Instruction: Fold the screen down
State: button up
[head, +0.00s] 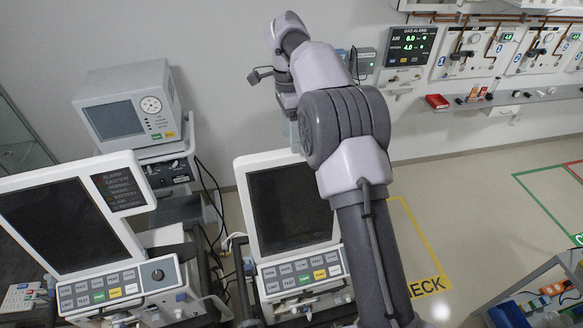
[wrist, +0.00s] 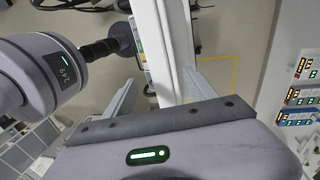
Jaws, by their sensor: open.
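The middle ventilator's screen (head: 290,208) stands raised, a dark panel in a white frame above its button panel (head: 303,271). My arm hides its upper right part. My gripper (head: 295,137) is at the screen's top edge. In the wrist view my gripper (wrist: 160,80) is open, with one pale finger on each side of the white screen frame (wrist: 172,40). I cannot tell whether either finger touches it. A second ventilator's screen (head: 62,225) also stands raised at the left.
An older monitor (head: 128,103) stands on a cart behind, with cables hanging beside it. A wall rail (head: 500,103) with gas panels is at the upper right. A cart with coloured bins (head: 540,300) is at the lower right. The floor between is clear, with yellow markings.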

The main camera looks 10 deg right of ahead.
aim_at(292, 164)
jog(key=f, duration=0.6)
jog(key=s+f, duration=0.1)
jog(key=f, duration=0.2)
jog(key=shift+f, duration=0.4)
jog(key=shift+w+f, duration=0.15)
jog(key=shift+f, duration=0.1)
grip_shut()
